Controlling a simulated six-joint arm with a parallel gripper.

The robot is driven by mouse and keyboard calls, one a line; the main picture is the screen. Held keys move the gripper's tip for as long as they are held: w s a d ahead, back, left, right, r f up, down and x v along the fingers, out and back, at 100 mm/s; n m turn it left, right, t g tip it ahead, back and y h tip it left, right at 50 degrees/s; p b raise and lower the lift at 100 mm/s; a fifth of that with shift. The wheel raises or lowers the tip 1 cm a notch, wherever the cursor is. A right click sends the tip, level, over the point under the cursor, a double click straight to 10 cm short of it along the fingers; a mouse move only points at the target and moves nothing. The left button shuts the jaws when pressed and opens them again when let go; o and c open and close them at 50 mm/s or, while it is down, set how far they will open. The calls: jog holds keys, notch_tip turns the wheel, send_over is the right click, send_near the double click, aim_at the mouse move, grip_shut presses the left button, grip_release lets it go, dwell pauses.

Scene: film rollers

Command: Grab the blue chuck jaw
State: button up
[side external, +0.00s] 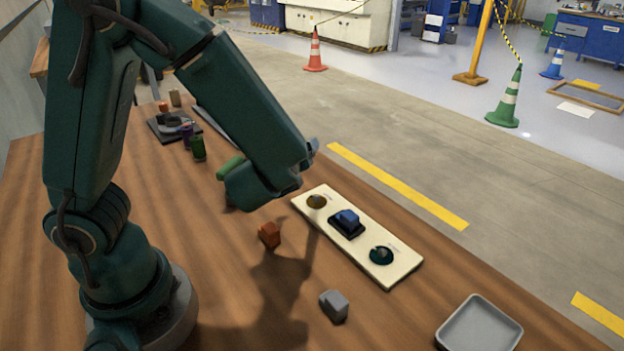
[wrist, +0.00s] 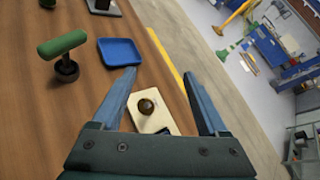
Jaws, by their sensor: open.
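The blue chuck jaw (side external: 347,217) sits on a black base in the middle of a cream board (side external: 401,269) on the wooden table. A brass-coloured round piece (side external: 317,201) and a dark teal round piece (side external: 381,254) are on either side of it. My gripper (wrist: 160,74) is open and empty in the wrist view, its blue-grey fingers spread above the board's brass-piece end. In the side view it is mostly hidden behind my arm, above and up-left of the jaw. In the wrist view my gripper body hides most of the board's near part.
An orange-brown block (side external: 269,235) and a grey block (side external: 334,306) lie on the table near the board. A grey tray (side external: 479,325) is at lower right.

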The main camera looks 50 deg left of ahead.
aim_at(351, 215)
jog(key=d+f+m+t+h, duration=0.1)
jog(key=d+f+m, duration=0.2)
jog(key=w+d+f+m+t+h, duration=0.1)
jog(key=d+f+m+h, duration=0.1)
jog(key=d+f+m, duration=0.1)
jog(key=d+f+m+h, duration=0.1)
jog(key=d+f+m, duration=0.2)
jog(key=d+m, duration=0.1)
jog(key=shift+w+d+t, duration=0.2)
jog(key=shift+w+t, duration=0.15)
jog(key=shift+t, duration=0.05)
jog(key=shift+h, duration=0.3)
jog(key=shift+x, duration=2.5)
jog(key=shift+d+r, duration=0.1)
jog(key=shift+d, duration=0.05)
grip_shut()
